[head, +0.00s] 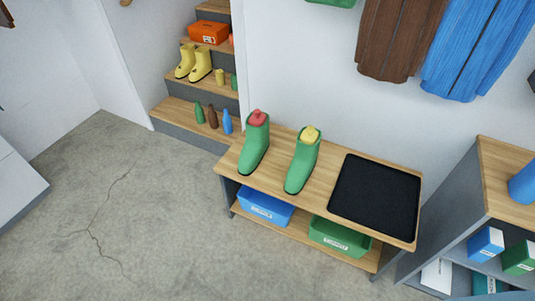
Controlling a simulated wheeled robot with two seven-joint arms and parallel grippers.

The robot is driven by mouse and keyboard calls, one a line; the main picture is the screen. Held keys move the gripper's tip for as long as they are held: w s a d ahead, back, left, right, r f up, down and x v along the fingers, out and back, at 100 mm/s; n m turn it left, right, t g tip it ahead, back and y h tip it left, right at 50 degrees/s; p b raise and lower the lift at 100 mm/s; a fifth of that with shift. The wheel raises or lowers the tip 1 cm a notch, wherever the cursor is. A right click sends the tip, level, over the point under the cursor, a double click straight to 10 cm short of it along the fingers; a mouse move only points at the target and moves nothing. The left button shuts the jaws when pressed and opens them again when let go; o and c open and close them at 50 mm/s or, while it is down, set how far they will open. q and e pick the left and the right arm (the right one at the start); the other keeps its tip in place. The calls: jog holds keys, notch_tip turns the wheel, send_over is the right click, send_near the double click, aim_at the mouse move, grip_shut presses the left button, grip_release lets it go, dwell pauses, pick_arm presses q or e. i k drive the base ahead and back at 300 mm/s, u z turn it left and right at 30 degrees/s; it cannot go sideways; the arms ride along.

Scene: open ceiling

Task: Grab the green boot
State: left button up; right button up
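Two green boots stand upright on a wooden bench (330,165) in the head view. The left green boot (254,150) has a red object (258,117) in its top opening. The right green boot (301,168) has a yellow object (310,134) in its top opening. The boots stand apart, toes pointing to the front of the bench. Neither of my grippers shows in the view.
A black tray (375,198) lies on the bench's right part. A blue bin (265,207) and a green bin (340,236) sit on its lower shelf. Stepped shelves with yellow boots (195,64) and bottles stand behind left. Open floor (110,215) lies at left.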

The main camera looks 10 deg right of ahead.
aim_at(303, 163)
jog(key=u, duration=0.15)
jog(key=i, duration=0.9)
jog(key=z, duration=0.7)
jog(key=i, duration=0.4)
jog(key=z, duration=0.2)
